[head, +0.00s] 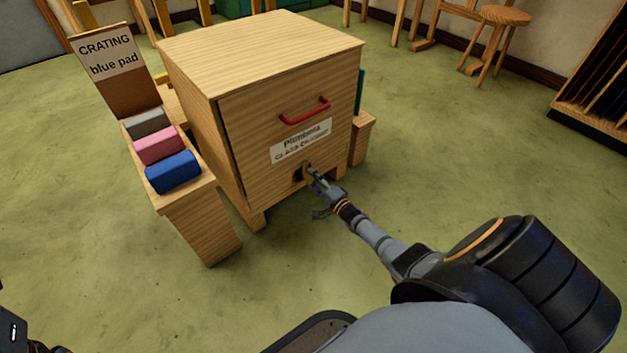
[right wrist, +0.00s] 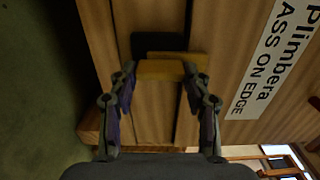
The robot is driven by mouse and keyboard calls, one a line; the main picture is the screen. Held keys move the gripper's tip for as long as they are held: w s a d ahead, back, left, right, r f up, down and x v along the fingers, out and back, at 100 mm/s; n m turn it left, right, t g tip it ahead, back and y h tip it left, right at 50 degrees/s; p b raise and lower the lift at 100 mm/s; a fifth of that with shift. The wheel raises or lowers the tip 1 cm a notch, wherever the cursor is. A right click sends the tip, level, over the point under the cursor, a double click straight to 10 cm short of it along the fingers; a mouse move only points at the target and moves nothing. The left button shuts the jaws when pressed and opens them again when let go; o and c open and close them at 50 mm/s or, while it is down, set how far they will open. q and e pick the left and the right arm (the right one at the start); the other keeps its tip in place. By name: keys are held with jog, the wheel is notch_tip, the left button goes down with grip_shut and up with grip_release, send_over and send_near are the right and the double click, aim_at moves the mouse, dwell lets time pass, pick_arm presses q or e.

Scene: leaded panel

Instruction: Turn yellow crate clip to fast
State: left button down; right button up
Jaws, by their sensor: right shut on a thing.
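A wooden crate (head: 260,110) stands on the floor, with a red handle (head: 306,110) on its front. The yellow clip (head: 309,170) sits low on the crate's front face, below the printed label, mostly covered by my gripper in the head view. My right gripper (head: 321,186) reaches it from the front. In the right wrist view the yellow clip (right wrist: 160,69) lies between the two fingers of my right gripper (right wrist: 160,82), which is shut on it. A dark plate (right wrist: 157,43) shows behind the clip.
A wooden stand (head: 198,215) left of the crate holds grey, pink and blue pads (head: 172,172). Behind them a sign (head: 107,56) reads "CRATING blue pad". A stool (head: 500,30) stands at the back right.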

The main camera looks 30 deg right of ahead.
jog(key=o, duration=1.2)
jog(key=shift+c, duration=0.2)
jog(key=s+d, duration=0.1)
jog(key=s, duration=1.1)
